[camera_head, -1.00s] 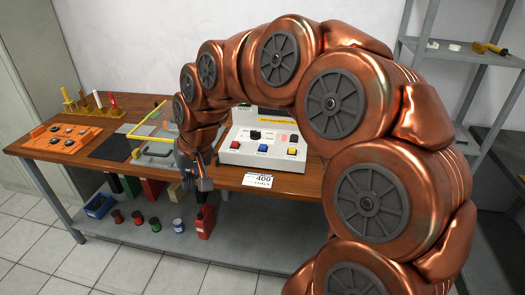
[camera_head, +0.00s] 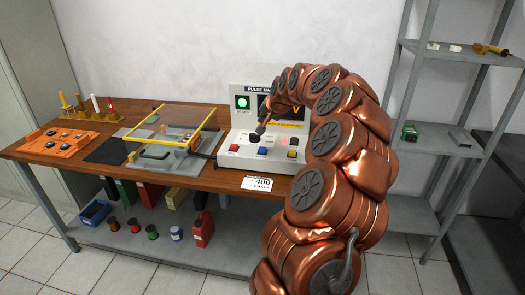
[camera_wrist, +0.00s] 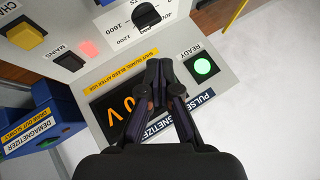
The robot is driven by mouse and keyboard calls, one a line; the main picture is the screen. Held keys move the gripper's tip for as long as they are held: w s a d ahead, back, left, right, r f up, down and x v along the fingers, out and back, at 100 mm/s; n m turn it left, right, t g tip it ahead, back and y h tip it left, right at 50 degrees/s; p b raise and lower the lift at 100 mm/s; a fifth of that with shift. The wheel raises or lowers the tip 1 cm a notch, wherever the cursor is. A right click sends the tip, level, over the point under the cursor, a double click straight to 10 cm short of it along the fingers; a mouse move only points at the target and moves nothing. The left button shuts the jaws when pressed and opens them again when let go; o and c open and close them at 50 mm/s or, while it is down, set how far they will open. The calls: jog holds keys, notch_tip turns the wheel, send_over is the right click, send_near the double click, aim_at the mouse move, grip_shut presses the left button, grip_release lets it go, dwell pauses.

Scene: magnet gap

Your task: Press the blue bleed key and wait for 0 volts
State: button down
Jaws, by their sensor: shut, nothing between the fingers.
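The white pulse magnetizer console (camera_head: 228,163) stands on the bench. On its sloped front are a red key (camera_head: 234,147), the blue bleed key (camera_head: 262,151), a yellow key (camera_head: 292,154) and a black dial (camera_head: 254,136). The blue key is visible and untouched in the head view. My gripper (camera_head: 261,130) is shut and empty above the console, near the dial; in the wrist view it (camera_wrist: 160,68) lies before the display (camera_wrist: 118,112). The orange display shows a 0 and a V; my fingers may hide other digits. The green READY lamp (camera_wrist: 203,66) is lit.
A yellow-framed fixture (camera_head: 188,149) and an orange tray (camera_head: 60,142) stand left of the console. A grey shelf (camera_head: 455,148) stands at the right.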

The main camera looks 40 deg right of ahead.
jog(key=shift+f, duration=0.1)
dwell(0.3)
jog(key=b, duration=0.2)
send_over(264, 149)
notch_tip(264, 149, down, 8)
jog(key=shift+a+r, duration=0.15)
jog(key=shift+r, duration=0.05)
jog(key=shift+f+b, duration=0.3)
jog(key=shift+f, duration=0.2)
jog(key=shift+f, duration=0.1)
dwell(1.0)
jog(key=shift+f+b, duration=0.35)
jog(key=shift+b, duration=0.15)
jog(key=shift+f+b, duration=0.35)
jog(key=shift+f, duration=0.15)
dwell(0.8)
jog(key=shift+r, duration=0.95)
